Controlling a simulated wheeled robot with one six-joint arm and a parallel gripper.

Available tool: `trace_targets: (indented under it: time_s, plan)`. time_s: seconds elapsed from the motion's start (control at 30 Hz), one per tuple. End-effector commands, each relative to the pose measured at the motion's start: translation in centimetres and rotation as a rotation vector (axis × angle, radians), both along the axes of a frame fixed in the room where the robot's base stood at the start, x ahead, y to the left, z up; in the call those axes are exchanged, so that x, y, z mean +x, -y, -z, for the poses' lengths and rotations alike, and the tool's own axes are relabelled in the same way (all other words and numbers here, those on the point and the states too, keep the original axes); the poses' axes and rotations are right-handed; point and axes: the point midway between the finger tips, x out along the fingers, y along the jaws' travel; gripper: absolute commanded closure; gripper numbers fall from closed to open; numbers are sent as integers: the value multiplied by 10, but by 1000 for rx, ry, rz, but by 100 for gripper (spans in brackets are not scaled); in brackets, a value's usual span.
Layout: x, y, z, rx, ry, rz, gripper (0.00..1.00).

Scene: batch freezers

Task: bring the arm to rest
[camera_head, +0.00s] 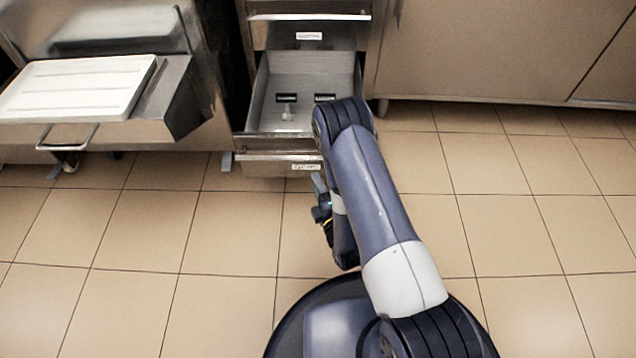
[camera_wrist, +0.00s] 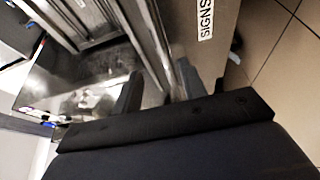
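My arm is folded above my base, in the middle of the head view. My gripper (camera_head: 321,205) hangs beside the forearm, in front of the drawer unit, and is partly hidden by the arm. In the wrist view, the two dark fingers of my gripper (camera_wrist: 160,88) stand apart, with nothing held between them. Steel surfaces show behind them. I see no contact between the gripper and the drawers.
An open drawer (camera_head: 346,72) holds two small dark items and a pale one. A drawer label reading "SIGNS" (camera_wrist: 206,20) shows in the wrist view. A white tray (camera_head: 75,87) rests on a steel machine at left. Tiled floor (camera_head: 520,230) is clear at right.

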Motion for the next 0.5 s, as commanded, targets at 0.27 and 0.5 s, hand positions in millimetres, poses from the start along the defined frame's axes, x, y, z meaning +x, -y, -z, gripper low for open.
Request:
trace_targets:
  time_s: [0.27,0.5]
  plan:
    - [1,0,0,0,1,0,60]
    - [20,-8,1,1,6,-1,60]
